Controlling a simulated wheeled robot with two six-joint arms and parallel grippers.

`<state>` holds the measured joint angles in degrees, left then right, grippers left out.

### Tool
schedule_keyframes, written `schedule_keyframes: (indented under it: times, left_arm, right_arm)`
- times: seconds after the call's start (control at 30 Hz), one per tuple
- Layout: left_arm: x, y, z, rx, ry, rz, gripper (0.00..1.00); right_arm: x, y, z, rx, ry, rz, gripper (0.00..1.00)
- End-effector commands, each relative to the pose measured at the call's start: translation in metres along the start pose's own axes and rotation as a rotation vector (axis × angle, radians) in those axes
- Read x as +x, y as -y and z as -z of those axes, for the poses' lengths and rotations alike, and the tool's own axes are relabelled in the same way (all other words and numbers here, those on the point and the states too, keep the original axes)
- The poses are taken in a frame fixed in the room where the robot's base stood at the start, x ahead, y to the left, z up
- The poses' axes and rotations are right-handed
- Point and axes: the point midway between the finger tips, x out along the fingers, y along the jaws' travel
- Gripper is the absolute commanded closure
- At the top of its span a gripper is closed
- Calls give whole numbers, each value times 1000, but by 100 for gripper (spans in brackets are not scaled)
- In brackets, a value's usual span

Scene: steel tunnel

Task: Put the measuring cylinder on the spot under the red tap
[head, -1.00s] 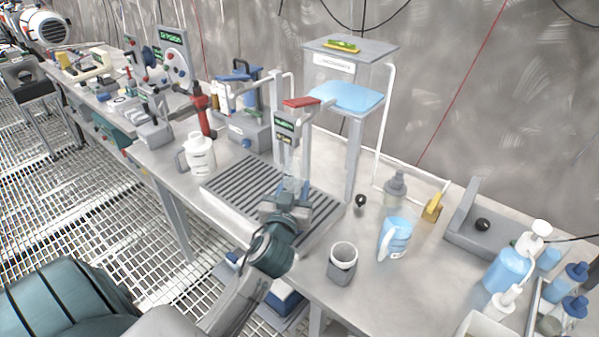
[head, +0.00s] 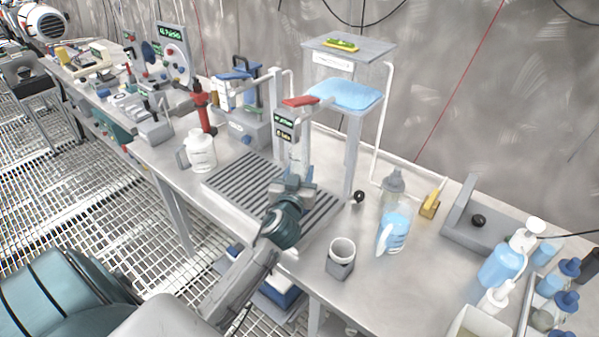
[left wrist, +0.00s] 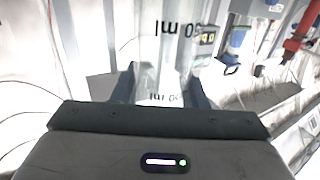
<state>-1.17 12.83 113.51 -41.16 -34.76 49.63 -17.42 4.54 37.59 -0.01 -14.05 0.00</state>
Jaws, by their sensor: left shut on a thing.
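The measuring cylinder (left wrist: 160,55) is clear, with black ml markings, and stands between the two fingers of my left gripper (left wrist: 162,88) in the left wrist view. In the head view my left gripper (head: 292,188) is shut on it above the slatted drip tray (head: 235,185). The cylinder (head: 298,158) shows faintly there, in front of the tap column. The red tap (head: 300,101) is a red lever on top of this grey column, above the cylinder. The spot under the tap is hidden by my gripper and the cylinder. My right gripper is not in view.
A white jug (head: 201,152) stands left of the tray. To the right are a grey cup (head: 341,258), a blue-filled jug (head: 395,230), a grey bottle (head: 392,186) and a yellow block (head: 430,205). A raised stand (head: 352,135) with a blue tray is behind.

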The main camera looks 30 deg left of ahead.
Motion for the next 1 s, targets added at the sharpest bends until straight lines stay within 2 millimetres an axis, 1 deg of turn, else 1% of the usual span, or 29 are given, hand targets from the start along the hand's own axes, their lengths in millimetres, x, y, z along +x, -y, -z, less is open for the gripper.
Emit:
schedule_keyframes:
  times: [0.03,0.07,0.13,0.17,0.4,0.53,0.57,0.63,0.9,1.0]
  left_arm:
    - [0,0,-4,0,-1,0,86]
    - [0,0,-2,0,0,0,55]
    - [0,0,-2,0,0,0,41]
    - [0,0,-2,0,0,0,39]
    - [0,0,-1,0,0,0,39]
    - [0,0,4,0,0,0,39]
    - [-5,0,0,-1,1,0,39]
    - [-16,0,-2,-2,2,-1,39]
    - [-76,0,-3,-4,3,-1,39]
    - [-94,0,-2,-3,2,0,39]
  right_arm:
    - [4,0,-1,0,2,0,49]
    - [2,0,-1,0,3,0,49]
    - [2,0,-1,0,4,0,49]
    - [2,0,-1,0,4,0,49]
    - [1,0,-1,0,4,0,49]
    - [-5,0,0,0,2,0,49]
    - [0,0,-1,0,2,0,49]
    - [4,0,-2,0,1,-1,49]
    - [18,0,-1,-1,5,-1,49]
    - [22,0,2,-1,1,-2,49]
